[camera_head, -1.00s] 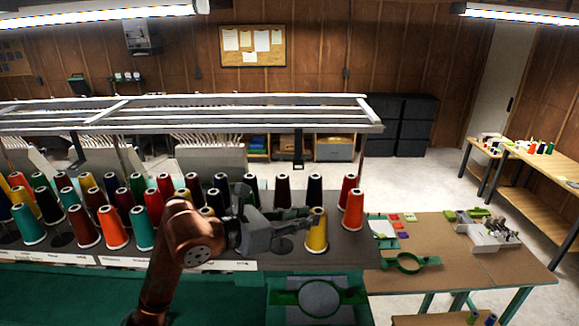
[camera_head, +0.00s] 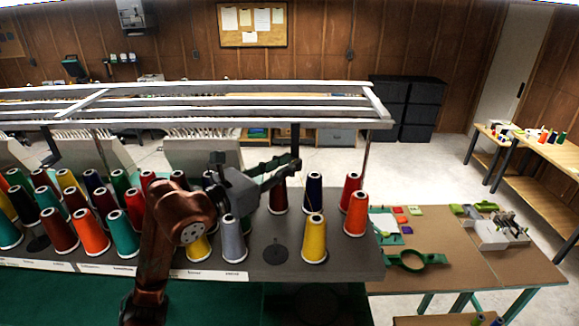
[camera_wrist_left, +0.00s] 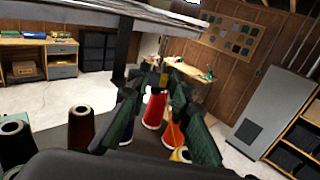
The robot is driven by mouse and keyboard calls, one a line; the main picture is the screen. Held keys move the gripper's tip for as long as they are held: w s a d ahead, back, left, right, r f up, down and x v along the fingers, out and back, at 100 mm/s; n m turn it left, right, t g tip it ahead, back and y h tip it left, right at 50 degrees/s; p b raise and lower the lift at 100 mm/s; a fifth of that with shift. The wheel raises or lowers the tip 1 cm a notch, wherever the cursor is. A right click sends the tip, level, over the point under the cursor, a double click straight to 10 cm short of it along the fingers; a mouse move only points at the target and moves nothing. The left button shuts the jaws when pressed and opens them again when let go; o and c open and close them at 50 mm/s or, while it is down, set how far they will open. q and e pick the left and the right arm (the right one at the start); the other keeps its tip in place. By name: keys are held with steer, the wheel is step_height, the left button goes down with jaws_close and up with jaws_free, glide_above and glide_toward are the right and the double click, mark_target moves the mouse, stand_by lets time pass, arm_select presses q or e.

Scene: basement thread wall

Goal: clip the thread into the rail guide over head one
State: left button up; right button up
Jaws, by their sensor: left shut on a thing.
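My left gripper (camera_head: 290,162) is raised to just below the thread rail (camera_head: 240,115), its fingertips beside a dark bracket (camera_head: 295,140) hanging from it, which I take for the rail guide. In the left wrist view the bracket (camera_wrist_left: 125,48) stands left of the fingertips (camera_wrist_left: 158,80). The gripper is shut on the thread; a thin yellow line (camera_wrist_left: 174,132) runs down between the fingers toward the yellow cone (camera_wrist_left: 181,155). My right gripper is out of view.
Rows of coloured thread cones stand on the grey shelf (camera_head: 350,262) below the rail, including the yellow cone (camera_head: 314,240) and a red-orange cone (camera_head: 356,215). A side table (camera_head: 480,262) at right holds a green hoop (camera_head: 412,260). A rail post (camera_head: 366,150) stands right of the gripper.

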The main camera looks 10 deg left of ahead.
arm_select(q)
steer(key=w+f, duration=0.1)
steer(key=w+f+b, duration=0.1)
steer(key=w, duration=0.1)
steer(key=w+f, duration=0.1)
steer(key=shift+w+a+b, duration=0.35)
steer(key=shift+w, duration=0.05)
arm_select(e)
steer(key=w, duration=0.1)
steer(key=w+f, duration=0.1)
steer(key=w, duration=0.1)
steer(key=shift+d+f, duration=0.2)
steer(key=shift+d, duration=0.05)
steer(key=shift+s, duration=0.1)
arm_select(q)
steer(key=o, duration=0.9)
steer(key=shift+c, duration=0.2)
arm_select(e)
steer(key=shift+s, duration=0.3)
